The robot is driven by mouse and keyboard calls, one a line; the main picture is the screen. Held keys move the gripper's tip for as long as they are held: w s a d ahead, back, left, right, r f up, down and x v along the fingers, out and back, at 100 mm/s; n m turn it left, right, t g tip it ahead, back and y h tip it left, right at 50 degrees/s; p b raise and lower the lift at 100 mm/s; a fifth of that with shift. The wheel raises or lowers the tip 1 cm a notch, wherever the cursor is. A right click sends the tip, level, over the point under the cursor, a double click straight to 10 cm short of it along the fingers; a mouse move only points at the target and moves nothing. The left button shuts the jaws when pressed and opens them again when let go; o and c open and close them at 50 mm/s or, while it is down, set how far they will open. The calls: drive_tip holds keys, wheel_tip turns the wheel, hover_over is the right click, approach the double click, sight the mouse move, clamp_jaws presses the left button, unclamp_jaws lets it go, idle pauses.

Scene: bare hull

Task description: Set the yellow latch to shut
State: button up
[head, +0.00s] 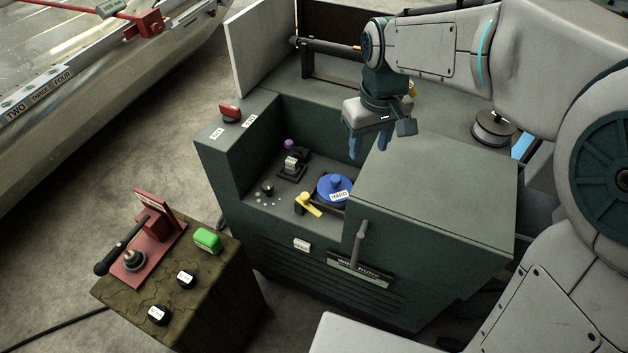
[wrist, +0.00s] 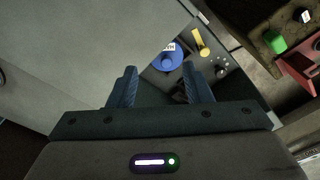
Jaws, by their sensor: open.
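The yellow latch (head: 308,204) is a small lever with a round pivot, at the front of the recess in the green cabinet, left of a blue round knob (head: 329,185). In the wrist view the yellow latch (wrist: 200,42) lies beyond my fingers, beside the blue knob (wrist: 167,57). My gripper (head: 369,146) hangs above the back right of the recess, its blue fingers pointing down. It is open and empty, apart from the latch. In the wrist view the fingers (wrist: 158,88) are spread wide. I cannot read the latch's set position.
The cabinet's raised right block (head: 440,190) and left wall (head: 235,145) bound the recess. A black fitting (head: 291,165), a purple knob (head: 289,144) and a small black knob (head: 267,187) stand inside. A grey upright handle (head: 359,243) rises at the front. A brown box (head: 190,300) stands front left.

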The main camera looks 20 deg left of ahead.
sight(304, 195)
drive_tip(key=a+f+n+b, duration=0.35)
drive_tip(key=a+f, duration=0.35)
drive_tip(key=a, duration=0.6)
drive_tip(key=shift+g, duration=0.3)
drive_tip(key=f, duration=1.4)
drive_tip(key=shift+s+a+b, duration=0.2)
drive_tip(key=shift+s+b, duration=0.1)
drive_tip(key=shift+b, duration=0.1)
drive_tip(key=shift+r, duration=0.1)
clamp_jaws()
